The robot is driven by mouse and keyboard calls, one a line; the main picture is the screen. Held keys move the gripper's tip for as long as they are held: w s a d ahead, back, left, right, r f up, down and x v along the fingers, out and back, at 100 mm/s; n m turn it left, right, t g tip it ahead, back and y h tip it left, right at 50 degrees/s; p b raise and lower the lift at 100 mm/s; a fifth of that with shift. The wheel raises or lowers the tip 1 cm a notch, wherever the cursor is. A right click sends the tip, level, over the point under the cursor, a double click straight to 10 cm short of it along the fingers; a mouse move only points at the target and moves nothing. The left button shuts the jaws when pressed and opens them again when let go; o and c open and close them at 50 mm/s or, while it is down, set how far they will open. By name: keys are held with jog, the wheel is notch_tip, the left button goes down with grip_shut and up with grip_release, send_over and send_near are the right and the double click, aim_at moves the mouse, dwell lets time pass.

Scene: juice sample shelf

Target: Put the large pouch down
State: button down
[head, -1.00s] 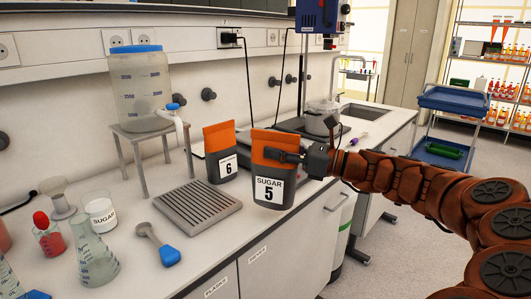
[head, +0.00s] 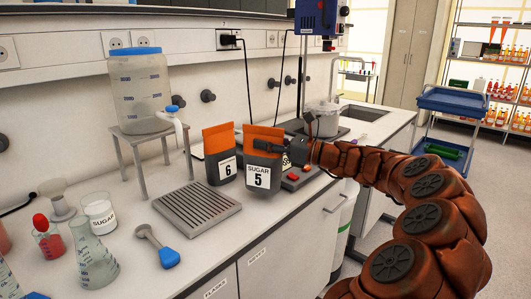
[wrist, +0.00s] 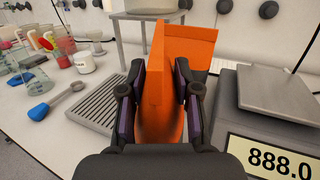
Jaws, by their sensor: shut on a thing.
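The large pouch (head: 262,172) is orange on top with a dark grey lower part and a white label reading SUGAR 5. My gripper (head: 262,145) is shut on its upper part, from the right. The pouch hangs upright at or just above the white counter; I cannot tell whether its base touches. In the wrist view the orange pouch (wrist: 157,95) is seen edge-on between the two fingers of my gripper (wrist: 158,92), and its lower part is hidden.
Another orange and grey pouch (head: 220,155), labelled 6, stands close on the left. A grey slatted tray (head: 197,206) lies front left. A scale (wrist: 275,95) with an 888.0 display is on the right. The counter's front edge is near.

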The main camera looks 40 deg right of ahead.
jog(key=shift+f, duration=1.35)
jog(key=c, duration=0.8)
grip_release()
jog(key=shift+f, duration=0.15)
send_near(265, 152)
jog(key=shift+s+d+f, duration=0.1)
jog(key=shift+d+f, duration=0.05)
jog(key=shift+d, duration=0.4)
jog(key=shift+s+d+f, duration=0.1)
jog(key=shift+d+f, duration=0.05)
jog(key=shift+d, duration=0.4)
